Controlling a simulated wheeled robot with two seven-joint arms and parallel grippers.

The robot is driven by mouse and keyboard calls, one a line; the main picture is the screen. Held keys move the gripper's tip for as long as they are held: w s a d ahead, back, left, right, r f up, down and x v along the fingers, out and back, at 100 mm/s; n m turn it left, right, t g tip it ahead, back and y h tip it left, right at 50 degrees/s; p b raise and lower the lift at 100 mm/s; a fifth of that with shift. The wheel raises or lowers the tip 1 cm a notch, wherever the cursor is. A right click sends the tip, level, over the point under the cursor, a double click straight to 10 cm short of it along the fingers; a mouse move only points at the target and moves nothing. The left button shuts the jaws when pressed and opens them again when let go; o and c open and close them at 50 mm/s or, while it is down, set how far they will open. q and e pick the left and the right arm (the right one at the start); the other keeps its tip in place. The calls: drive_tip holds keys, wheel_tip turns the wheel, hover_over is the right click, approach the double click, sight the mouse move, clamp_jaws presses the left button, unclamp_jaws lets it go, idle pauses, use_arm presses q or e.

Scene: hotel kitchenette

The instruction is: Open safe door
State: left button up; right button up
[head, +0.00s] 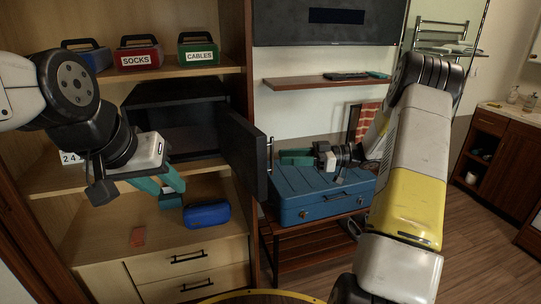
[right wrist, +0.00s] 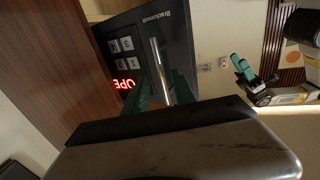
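The black safe (head: 180,125) stands on the middle shelf of the wooden cabinet, with its dark interior showing. Its door (head: 246,155) is swung wide outward to the right. In the right wrist view, the door face (right wrist: 180,30) has a keypad, a red lit display reading "OPE", partly cut off, and a silver bar handle (right wrist: 158,62). My right gripper (head: 284,157) is at the door's outer face, its teal fingers apart on either side of the handle; a firm grip is not visible. My left gripper (head: 170,190) is below the safe, fingers apart and empty.
A blue toolbox (head: 318,200) sits on a wooden rack below my right gripper. Labelled boxes (head: 138,53) stand on the top shelf. Open floor (head: 485,235) is at the right.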

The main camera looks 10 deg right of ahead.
drive_tip(key=shift+s+d, duration=0.1)
drive_tip(key=shift+d, duration=1.3)
